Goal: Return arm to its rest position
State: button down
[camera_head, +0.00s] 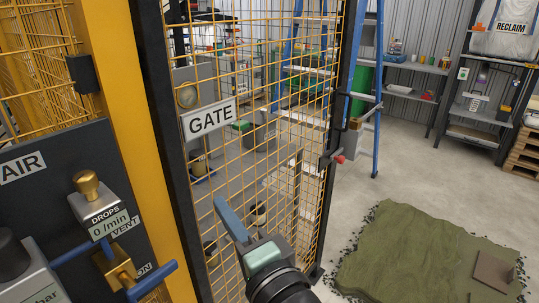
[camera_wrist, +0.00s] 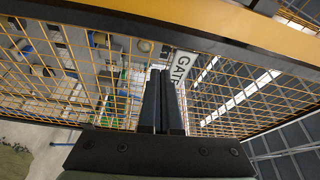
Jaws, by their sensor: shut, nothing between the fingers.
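My gripper (camera_head: 232,220) is in the lower middle of the head view, its long fingers pointing up and left in front of the yellow mesh gate (camera_head: 312,100). In the wrist view the fingers of my gripper (camera_wrist: 158,100) lie side by side, shut and empty. The white GATE sign (camera_head: 210,119) hangs on the mesh above the fingertips; it also shows in the wrist view (camera_wrist: 180,66), partly hidden behind the fingers. I cannot tell whether the fingers touch the mesh.
A yellow post (camera_head: 128,120) and a dark AIR panel (camera_head: 60,190) with valves and a blue handle stand close on the left. The gate's latch with a red knob (camera_head: 338,158) is to the right. A green turf sheet (camera_head: 425,255) lies on the open floor at lower right.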

jog(key=s+d+r+n+t+h+p, duration=0.1)
jog(key=d+r+n+t+h, duration=0.2)
jog(key=r, duration=0.7)
jog(key=s+d+r+n+t+h+p, duration=0.1)
jog(key=r+n+t, duration=0.25)
jog(key=r, duration=0.75)
jog(key=s+d+r+n+t+h, duration=0.2)
jog(key=s+r+t+h, duration=0.3)
jog(key=s+r, duration=0.4)
notch_tip(320, 180, up, 4)
jog(key=shift+d+f+n+h, duration=0.2)
jog(key=shift+n+h, duration=0.2)
jog(key=shift+n, duration=0.45)
